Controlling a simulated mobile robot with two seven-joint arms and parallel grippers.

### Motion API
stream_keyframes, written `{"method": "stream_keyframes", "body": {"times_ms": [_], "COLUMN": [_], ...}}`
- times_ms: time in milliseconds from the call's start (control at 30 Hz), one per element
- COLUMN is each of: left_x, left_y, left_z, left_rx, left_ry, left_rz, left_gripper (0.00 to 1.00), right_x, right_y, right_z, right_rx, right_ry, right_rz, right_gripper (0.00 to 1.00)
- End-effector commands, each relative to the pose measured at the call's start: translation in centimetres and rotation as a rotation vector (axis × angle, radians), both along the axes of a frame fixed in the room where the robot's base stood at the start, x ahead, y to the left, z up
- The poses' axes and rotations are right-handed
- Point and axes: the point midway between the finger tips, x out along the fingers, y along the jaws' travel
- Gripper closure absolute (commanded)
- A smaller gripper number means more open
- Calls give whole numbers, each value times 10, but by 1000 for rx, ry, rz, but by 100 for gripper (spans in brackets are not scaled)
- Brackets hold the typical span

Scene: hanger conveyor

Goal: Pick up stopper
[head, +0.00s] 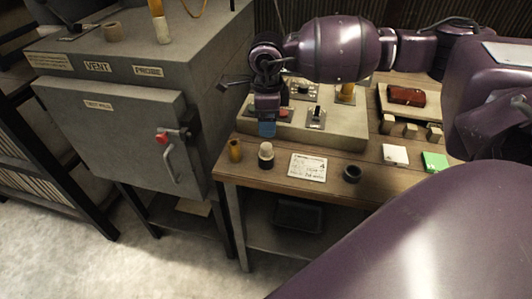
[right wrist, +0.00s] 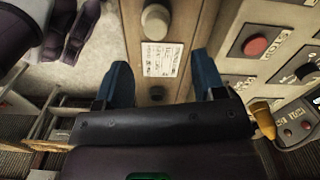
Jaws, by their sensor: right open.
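What looks like the stopper (head: 266,153) stands upright near the front left of the wooden bench, with a pale rounded top and a dark lower part. In the right wrist view it shows from above as a pale round top (right wrist: 156,22), beyond the fingertips. My right gripper (head: 267,129) points down just above and behind it in the head view, blue fingertips lowest. In the right wrist view the right gripper (right wrist: 161,62) has its two blue fingers wide apart, with nothing held between them. My left gripper is not recognisable in either view.
A brown cylinder (head: 235,150) stands left of the stopper; a written card (head: 307,167) and black ring (head: 352,173) lie to its right. The grey control panel (head: 340,132) rises behind. A grey oven-like cabinet (head: 120,125) stands left. White and green blocks sit farther right.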

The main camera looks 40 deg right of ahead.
Motion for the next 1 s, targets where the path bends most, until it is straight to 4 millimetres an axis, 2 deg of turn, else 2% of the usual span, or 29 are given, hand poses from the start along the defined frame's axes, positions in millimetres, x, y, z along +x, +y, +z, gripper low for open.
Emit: {"method": "stream_keyframes", "body": {"times_ms": [133,433,700,800,1000], "left_x": [1,10,7,6,5], "left_y": [0,-2,-2,-2,-2], "left_z": [-1,3,1,0,0], "left_rx": [-1,-1,-1,-1,-1], "left_ry": [-1,-18,-12,-10,-9], "left_rz": [-1,-6,-5,-4,-4], "left_gripper": [57,57,57,57,57], "right_x": [-1,-2,-4,-4,-3], "right_y": [1,2,4,4,4], "right_z": [-24,-44,-80,-86,-86], "right_rx": [2,3,2,3,3], "right_ry": [4,3,3,1,0], "right_rz": [0,0,-1,-1,0], "right_gripper": [37,37,37,37,37]}}
